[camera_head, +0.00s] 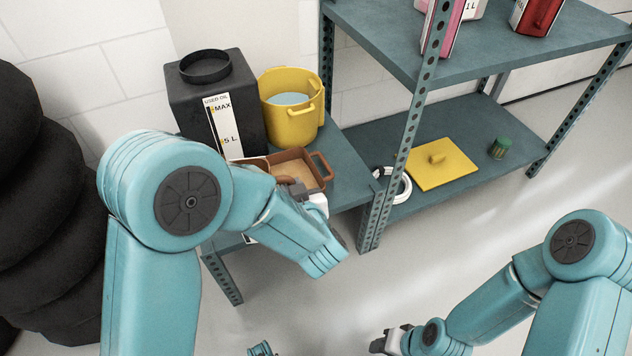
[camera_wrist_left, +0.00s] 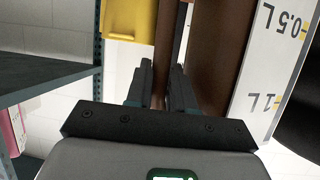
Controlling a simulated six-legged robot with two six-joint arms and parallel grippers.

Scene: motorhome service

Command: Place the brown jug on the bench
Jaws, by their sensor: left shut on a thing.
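The brown jug (camera_head: 300,167) is an open, boxy vessel at the front of the grey-blue bench (camera_head: 350,172). It looks upright, with a lighter brown inside. I cannot tell whether its base touches the bench or hangs just above it. My left gripper (camera_head: 292,186) is shut on the jug at its near side and partly hides it. In the left wrist view, the fingers (camera_wrist_left: 162,88) close on a brown upright strip beside the jug's wall (camera_wrist_left: 222,50). My right gripper (camera_head: 388,343) is low in the head view, away from the bench; its jaw state is unclear.
A black used-oil container (camera_head: 245,85) and a yellow bucket (camera_head: 290,125) stand behind the jug. Black tyres (camera_head: 35,200) stand left.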

